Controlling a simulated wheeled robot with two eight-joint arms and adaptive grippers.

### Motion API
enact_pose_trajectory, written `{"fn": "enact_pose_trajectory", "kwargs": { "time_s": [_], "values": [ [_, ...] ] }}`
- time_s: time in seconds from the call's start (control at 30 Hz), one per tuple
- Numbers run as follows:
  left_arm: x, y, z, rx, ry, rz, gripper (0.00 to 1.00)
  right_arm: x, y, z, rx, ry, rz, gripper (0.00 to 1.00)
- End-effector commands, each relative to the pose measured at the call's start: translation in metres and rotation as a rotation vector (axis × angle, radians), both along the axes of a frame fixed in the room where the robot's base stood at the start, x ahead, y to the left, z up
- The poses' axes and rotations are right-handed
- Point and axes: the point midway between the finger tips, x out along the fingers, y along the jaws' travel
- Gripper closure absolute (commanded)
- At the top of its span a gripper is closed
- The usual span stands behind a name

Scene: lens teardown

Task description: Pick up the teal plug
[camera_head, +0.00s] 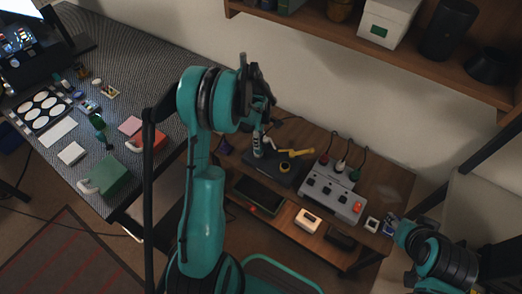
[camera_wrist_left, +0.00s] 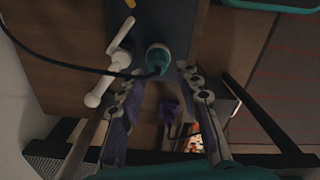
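The dark box (camera_head: 284,172) bears a white tool (camera_wrist_left: 105,75) and a yellow part (camera_head: 296,153). A grey power strip (camera_head: 330,193) with several plugs is to its right. A purple object (camera_wrist_left: 169,109) lies between the fingers' view lines. A shelf (camera_head: 400,62) overhangs behind.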

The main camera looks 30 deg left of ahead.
Motion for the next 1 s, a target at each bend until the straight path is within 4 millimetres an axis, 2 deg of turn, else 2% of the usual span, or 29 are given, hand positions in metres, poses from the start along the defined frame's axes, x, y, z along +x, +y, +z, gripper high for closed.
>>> {"fn": "enact_pose_trajectory", "kwargs": {
  "time_s": [0.37,0.63,0.77,1.0],
  "values": [
    [0.003,0.003,-0.051,0.0,-0.001,-0.003,0.66,0.0,0.0,-0.027,0.0,0.0,0.0,0.6],
    [0.003,0.003,-0.054,0.0,-0.001,-0.003,0.66,0.0,0.0,-0.026,0.0,0.0,0.0,0.6],
    [0.003,0.003,-0.053,0.0,-0.001,-0.003,1.0,0.0,0.0,-0.026,0.0,0.0,0.0,0.6],
    [0.003,0.003,-0.054,0.0,-0.001,-0.003,1.0,0.0,0.0,-0.027,0.0,0.0,0.0,0.6]
  ]
}}
